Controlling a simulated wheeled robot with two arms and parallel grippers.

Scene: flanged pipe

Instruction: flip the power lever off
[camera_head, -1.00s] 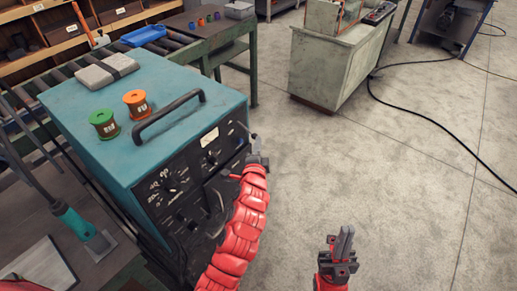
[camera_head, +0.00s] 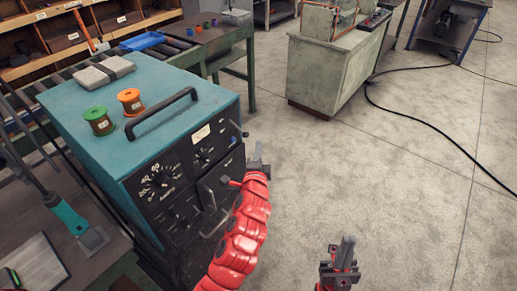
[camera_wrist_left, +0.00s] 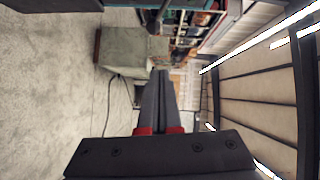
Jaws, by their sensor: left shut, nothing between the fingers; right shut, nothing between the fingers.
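The teal power unit (camera_head: 110,128) has a black front panel with dials. A small thin lever (camera_head: 239,129) with a dark tip sticks out at the panel's upper right edge. A red-tipped handle (camera_head: 230,182) shows lower on the panel; I cannot tell for sure which of the two is the power lever. My left gripper (camera_head: 258,154) is shut and empty, just right of the panel, below and apart from the small lever. In the left wrist view its fingers (camera_wrist_left: 160,88) are together. My right gripper (camera_head: 346,250) is shut and empty over the floor at the lower right.
Green (camera_head: 99,120) and orange (camera_head: 131,102) spools and a grey block (camera_head: 102,71) sit on top of the unit, beside its black carry handle (camera_head: 162,114). A pale cabinet (camera_head: 325,72) stands behind. A black cable (camera_head: 425,120) crosses the otherwise clear floor.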

